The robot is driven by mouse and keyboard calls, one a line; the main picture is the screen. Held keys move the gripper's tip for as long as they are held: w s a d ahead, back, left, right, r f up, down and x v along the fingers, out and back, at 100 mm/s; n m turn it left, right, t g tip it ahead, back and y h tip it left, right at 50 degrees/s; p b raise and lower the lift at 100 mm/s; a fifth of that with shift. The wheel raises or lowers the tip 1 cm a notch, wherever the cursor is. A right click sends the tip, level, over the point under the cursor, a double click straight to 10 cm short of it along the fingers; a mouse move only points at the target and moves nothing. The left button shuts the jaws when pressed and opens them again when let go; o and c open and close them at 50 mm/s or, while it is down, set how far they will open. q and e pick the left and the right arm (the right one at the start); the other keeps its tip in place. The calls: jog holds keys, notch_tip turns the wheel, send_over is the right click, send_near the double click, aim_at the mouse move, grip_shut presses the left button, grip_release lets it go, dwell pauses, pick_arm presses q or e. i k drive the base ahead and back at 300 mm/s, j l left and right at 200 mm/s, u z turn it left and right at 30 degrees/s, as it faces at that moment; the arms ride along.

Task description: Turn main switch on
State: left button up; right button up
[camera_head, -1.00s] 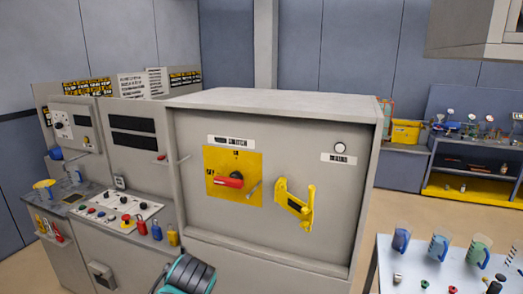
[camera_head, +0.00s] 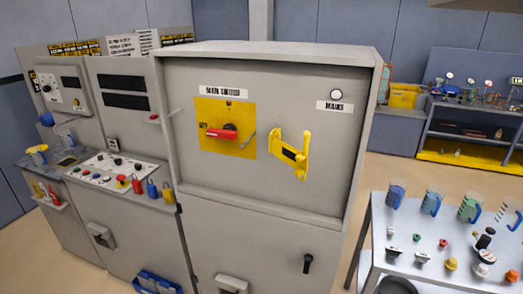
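The main switch (camera_head: 221,133) is a red handle on a dark hub, mounted on a yellow plate (camera_head: 213,110) on the grey cabinet front. Its handle lies roughly level, with the red end pointing left towards a marking at the plate's left edge. Another marking is at the plate's top. A label reading "MAIN SWITCH" sits above the plate. A yellow bracket (camera_head: 303,167) with a dark middle is fixed to the right of it. A round pale lamp (camera_head: 336,94) sits above a "MAINS" label at the upper right. Neither gripper shows in the view.
A control panel (camera_head: 102,172) with several buttons and coloured padlocks stands left of the cabinet (camera_head: 265,215). A table (camera_head: 376,228) with jugs and small parts stands at the right. A blue crate (camera_head: 156,284) is low in front. Floor shows between cabinet and table.

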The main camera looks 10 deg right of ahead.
aim_at(229, 132)
jog(key=l+u, duration=0.6)
jog(key=u, duration=0.2)
jog(key=l+u, duration=0.35)
jog(key=k+l, duration=0.1)
jog(key=l, duration=0.25)
jog(key=k+l+u, duration=0.1)
jog(key=l, duration=0.3)
jog(key=k+l+u, duration=0.1)
jog(key=l, duration=0.25)
jog(key=k+l, duration=0.1)
jog(key=l, duration=0.3)
jog(key=k+l+u, duration=0.1)
jog(key=l, duration=0.25)
jog(key=k+l, duration=0.15)
jog(key=l, duration=0.2)
jog(key=i+j, duration=0.1)
jog(key=j, duration=0.4)
jog(key=i+j+z, duration=0.1)
jog(key=i+j, duration=0.65)
